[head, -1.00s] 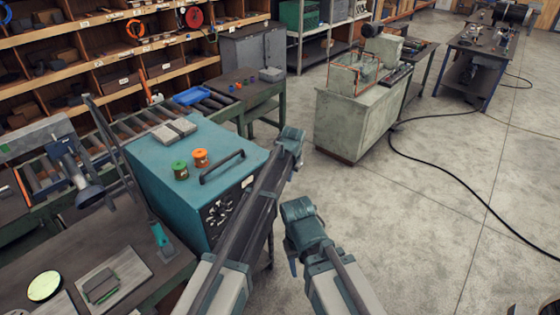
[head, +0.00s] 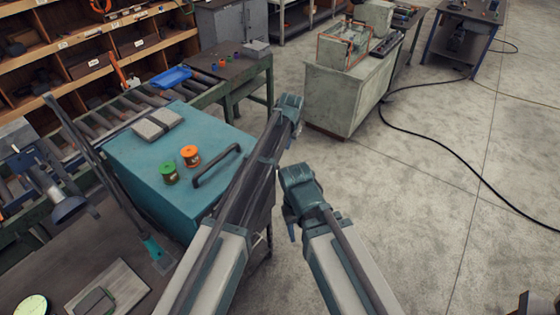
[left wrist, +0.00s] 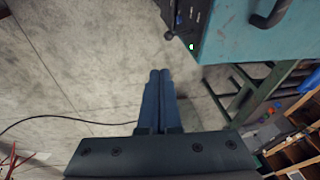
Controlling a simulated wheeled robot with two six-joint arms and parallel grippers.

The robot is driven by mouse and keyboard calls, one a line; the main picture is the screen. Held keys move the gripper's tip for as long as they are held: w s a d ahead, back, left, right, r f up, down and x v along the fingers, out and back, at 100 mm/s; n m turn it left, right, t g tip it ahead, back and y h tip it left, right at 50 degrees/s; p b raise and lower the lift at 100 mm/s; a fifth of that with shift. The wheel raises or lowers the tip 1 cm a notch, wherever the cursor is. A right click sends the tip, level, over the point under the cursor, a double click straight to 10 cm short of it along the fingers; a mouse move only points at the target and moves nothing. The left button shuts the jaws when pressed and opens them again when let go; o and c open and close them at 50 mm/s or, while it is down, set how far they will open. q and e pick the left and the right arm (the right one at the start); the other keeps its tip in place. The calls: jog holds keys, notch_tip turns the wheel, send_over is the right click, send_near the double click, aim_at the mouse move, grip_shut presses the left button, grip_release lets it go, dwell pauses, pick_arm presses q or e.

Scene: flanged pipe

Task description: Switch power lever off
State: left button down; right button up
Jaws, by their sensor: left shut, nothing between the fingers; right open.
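The teal power box (head: 130,160) stands left of my arms in the head view, its front panel hidden behind my left arm. In the left wrist view its dark front panel (left wrist: 190,12) shows at the top, with a green light (left wrist: 191,46). A dark round-ended part (left wrist: 168,36) sticks out there; I cannot tell whether it is the power lever. My left gripper (left wrist: 160,73) is shut and empty, apart from the panel, with floor behind its fingertips. Its fingers are hidden in the head view. My right gripper (head: 292,232) is open, mostly hidden under its arm, right of the box.
A black handle (head: 217,165), a green spool (head: 169,173), an orange spool (head: 190,156) and grey blocks (head: 158,123) are on the box top. A roller conveyor (head: 130,105) runs behind it. A pale cabinet (head: 345,95) stands beyond my arms.

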pick_arm(q)
jog(key=a+b+x, duration=0.1)
jog(key=b+x, duration=1.2)
jog(key=shift+s+a+f, duration=0.15)
jog(key=shift+a+f, duration=0.2)
jog(key=shift+a, duration=0.1)
